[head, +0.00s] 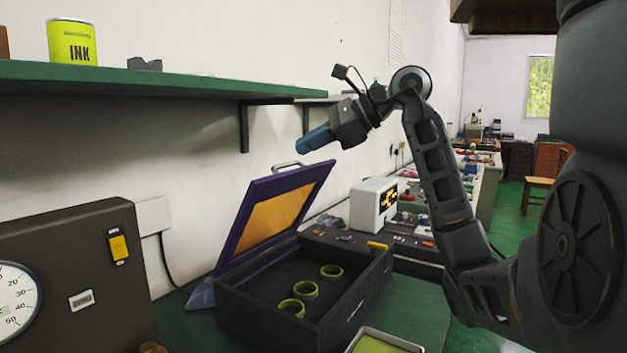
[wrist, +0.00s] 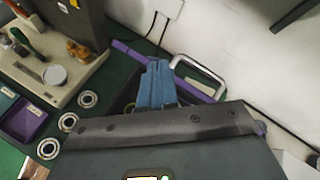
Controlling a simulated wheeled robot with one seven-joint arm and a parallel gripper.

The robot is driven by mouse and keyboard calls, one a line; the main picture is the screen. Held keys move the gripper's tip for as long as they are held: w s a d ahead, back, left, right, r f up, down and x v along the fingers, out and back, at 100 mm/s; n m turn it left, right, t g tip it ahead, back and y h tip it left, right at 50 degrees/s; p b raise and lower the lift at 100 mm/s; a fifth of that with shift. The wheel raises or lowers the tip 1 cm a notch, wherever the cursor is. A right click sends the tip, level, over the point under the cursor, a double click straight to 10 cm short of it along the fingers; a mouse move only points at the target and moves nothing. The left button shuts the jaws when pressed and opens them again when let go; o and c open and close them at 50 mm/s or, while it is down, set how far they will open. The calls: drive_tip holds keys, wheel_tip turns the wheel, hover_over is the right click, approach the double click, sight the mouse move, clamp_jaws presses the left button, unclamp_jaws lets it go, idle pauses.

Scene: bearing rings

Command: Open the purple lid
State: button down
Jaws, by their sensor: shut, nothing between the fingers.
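The purple lid (head: 249,204) stands raised and tilted back on the black box (head: 255,322) in the head view, with an orange inner panel. A metal handle (head: 288,164) sits on its top edge; the handle also shows in the wrist view (wrist: 203,68). Several green rings (head: 305,289) lie inside the open box. My gripper (head: 303,147), with blue fingers, is shut and empty, just above and to the right of the handle in the head view. In the wrist view its blue fingers (wrist: 157,66) show in front of the lid's edge, left of the handle.
A green shelf (head: 180,85) with a yellow ink can (head: 72,42) hangs on the wall. A grey device with a dial (head: 80,265) stands left of the box, and a white display unit (head: 373,204) stands behind it. Silver rings (wrist: 87,99) and a purple tray (wrist: 24,120) lie left in the wrist view.

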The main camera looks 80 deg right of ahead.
drive_tip(key=s+f+m+t+h+b, duration=0.1)
drive_tip(key=s+f+m+h, duration=0.2)
drive_tip(key=s+m, duration=0.25)
drive_tip(key=s+f+m+t+h, duration=0.1)
drive_tip(key=s+f+m+h, duration=0.1)
drive_tip(key=s+f+m, duration=0.3)
drive_tip(key=n, duration=0.1)
approach(298, 177)
wheel_tip(298, 177, down, 3)
drive_tip(key=w, duration=0.2)
drive_tip(key=shift+w+d+r+p, duration=0.25)
drive_tip(key=shift+w, duration=0.3)
drive_tip(key=shift+w+d+r+p, duration=0.25)
drive_tip(key=shift+w+r, duration=0.05)
drive_tip(key=shift+w, duration=0.25)
drive_tip(key=shift+w+d+r+p, duration=0.25)
drive_tip(key=shift+w, duration=0.3)
